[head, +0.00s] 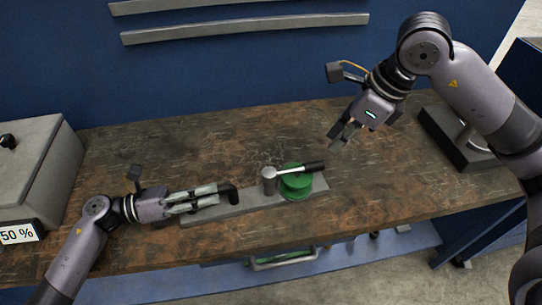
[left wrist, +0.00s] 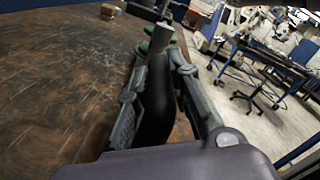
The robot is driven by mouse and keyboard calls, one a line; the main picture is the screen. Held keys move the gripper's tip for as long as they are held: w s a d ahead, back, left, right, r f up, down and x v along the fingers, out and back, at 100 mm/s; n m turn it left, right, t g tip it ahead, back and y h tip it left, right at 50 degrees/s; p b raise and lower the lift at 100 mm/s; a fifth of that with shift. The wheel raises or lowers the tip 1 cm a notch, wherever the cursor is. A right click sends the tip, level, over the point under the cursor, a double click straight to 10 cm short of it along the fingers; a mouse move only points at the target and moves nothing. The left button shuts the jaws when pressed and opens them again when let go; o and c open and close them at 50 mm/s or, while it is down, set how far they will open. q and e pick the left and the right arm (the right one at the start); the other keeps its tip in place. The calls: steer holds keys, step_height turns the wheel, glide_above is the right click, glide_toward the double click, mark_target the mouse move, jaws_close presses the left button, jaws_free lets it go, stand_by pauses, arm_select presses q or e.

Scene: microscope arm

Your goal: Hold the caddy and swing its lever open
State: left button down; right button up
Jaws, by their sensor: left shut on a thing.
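The caddy is a long grey plate (head: 240,206) near the table's front edge, with a grey post (head: 269,181), a green round part (head: 296,186) and a black handle (head: 233,195) at its left end. Its lever (head: 292,171) runs from the post across the top of the green part, with its black grip (head: 314,166) pointing right. My left gripper (head: 222,194) is shut on the black handle, which shows between its fingers in the left wrist view (left wrist: 155,110). My right gripper (head: 343,136) is open and empty, above and to the right of the lever grip, apart from it.
A grey box (head: 38,160) with a "50 %" label stands at the left. A dark block with a metal part (head: 462,140) stands at the right. The wooden tabletop (head: 200,145) behind the caddy is clear. A blue cabinet (head: 230,60) closes off the back.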

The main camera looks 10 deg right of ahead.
steer(key=shift+w+a+f+n, duration=0.2)
steer(key=shift+w+n, duration=0.2)
steer(key=shift+n, duration=0.2)
steer(key=shift+c, duration=1.3)
steer(key=w+a+n+g, duration=0.1)
steer(key=w+n, duration=0.1)
steer(key=n, duration=0.1)
steer(key=w+a+f+n+g, duration=0.1)
steer(key=w+n, duration=0.1)
steer(key=n, duration=0.2)
steer(key=w+a+f+n+g, duration=0.1)
steer(key=w+n, duration=0.1)
steer(key=n, duration=0.2)
steer(key=shift+f+g+h, duration=0.15)
steer(key=shift+g+h, duration=0.15)
steer(key=shift+h, duration=0.1)
jaws_close()
steer(key=w+r+n+g+h, duration=0.1)
steer(key=w+n, duration=0.5)
steer(key=n, duration=0.7)
steer(key=shift+w+d+r+g+h, duration=0.2)
steer(key=shift+w+r+g+h, duration=0.15)
steer(key=shift+r+h, duration=0.35)
steer(key=shift+f, duration=0.15)
steer(key=s+f, duration=0.6)
steer(key=f, duration=0.2)
steer(key=shift+s+f, duration=0.3)
steer(key=shift+f, duration=0.1)
